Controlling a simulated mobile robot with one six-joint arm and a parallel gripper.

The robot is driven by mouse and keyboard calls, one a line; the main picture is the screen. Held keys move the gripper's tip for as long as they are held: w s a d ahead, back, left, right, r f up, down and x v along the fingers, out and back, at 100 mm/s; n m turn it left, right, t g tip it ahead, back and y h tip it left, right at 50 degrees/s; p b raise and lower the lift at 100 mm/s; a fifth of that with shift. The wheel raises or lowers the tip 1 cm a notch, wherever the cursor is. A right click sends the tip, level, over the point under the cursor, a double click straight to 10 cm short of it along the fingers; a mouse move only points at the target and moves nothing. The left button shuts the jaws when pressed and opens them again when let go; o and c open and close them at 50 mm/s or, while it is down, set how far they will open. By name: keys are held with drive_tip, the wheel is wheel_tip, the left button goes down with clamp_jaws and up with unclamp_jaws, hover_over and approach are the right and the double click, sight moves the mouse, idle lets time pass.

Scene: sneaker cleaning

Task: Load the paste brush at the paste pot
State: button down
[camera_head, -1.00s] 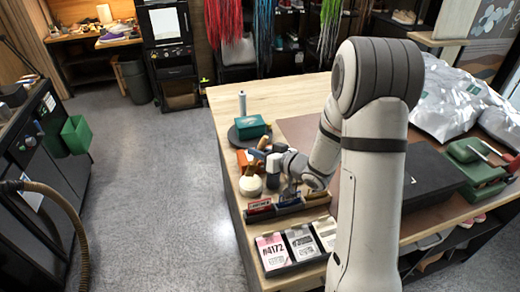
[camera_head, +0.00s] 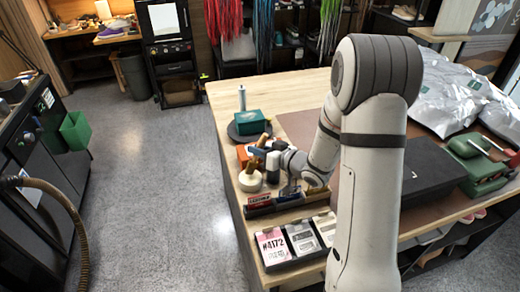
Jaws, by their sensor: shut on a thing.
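My gripper (camera_head: 262,151) is small in the view, at the left end of the workbench. It is shut on the paste brush, whose brown handle (camera_head: 264,139) sticks up above the fingers. The brush's lower end is hard to make out. A round cream pot (camera_head: 250,183), which looks like the paste pot, stands on the bench just below and left of the gripper in the picture. I cannot tell whether the brush touches the paste.
A green box (camera_head: 250,122) sits on a dark round base behind the gripper. A dark rack (camera_head: 262,208) of small packs and a tray of cards (camera_head: 272,247) lie in front. A black box (camera_head: 422,172) is at right.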

drive_tip(key=shift+s+f+b, duration=0.1)
drive_tip(key=shift+f+b, duration=0.6)
drive_tip(key=shift+b, duration=0.25)
idle(3.9)
drive_tip(key=shift+r+p, duration=2.65)
drive_tip(key=shift+r, duration=1)
drive_tip(key=shift+f, duration=0.1)
